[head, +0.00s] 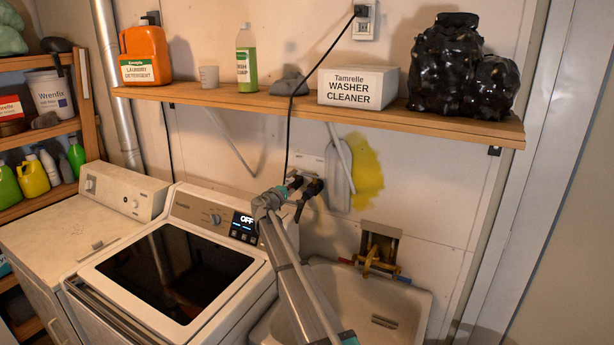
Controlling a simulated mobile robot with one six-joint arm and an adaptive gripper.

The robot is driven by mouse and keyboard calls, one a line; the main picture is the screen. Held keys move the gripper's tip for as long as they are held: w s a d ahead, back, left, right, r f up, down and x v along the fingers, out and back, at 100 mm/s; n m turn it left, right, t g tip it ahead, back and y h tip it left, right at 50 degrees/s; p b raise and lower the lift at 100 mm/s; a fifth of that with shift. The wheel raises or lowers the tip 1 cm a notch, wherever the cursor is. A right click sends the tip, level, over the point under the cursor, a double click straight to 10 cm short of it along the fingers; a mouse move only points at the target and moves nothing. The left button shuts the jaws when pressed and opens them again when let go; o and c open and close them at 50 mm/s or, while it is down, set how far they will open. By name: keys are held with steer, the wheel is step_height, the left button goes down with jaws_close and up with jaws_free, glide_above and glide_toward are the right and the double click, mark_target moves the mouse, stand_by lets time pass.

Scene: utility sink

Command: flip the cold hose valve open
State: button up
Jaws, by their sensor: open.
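A pale washer supply box (306,164) is set in the wall behind the washer. My gripper (318,187) is open, with its dark fingers in front of the lower part of this box. The gripper covers most of the box's fittings, so I cannot make out the cold hose valve, its lever position, or whether the fingers touch it. My arm rises from the bottom of the view, over the sink's left side, to the gripper.
The washer (180,262) stands left, its display reading OFF. The sink (400,318) with a brass faucet (378,250) is right. A shelf (420,112) above holds a washer cleaner box (357,87) and bottles. A black cord (298,90) hangs down near my gripper.

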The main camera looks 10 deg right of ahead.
mark_target(305, 175)
steer(key=x, duration=1.2)
steer(key=shift+w+d, duration=0.1)
steer(key=shift+w, duration=0.1)
jaws_close()
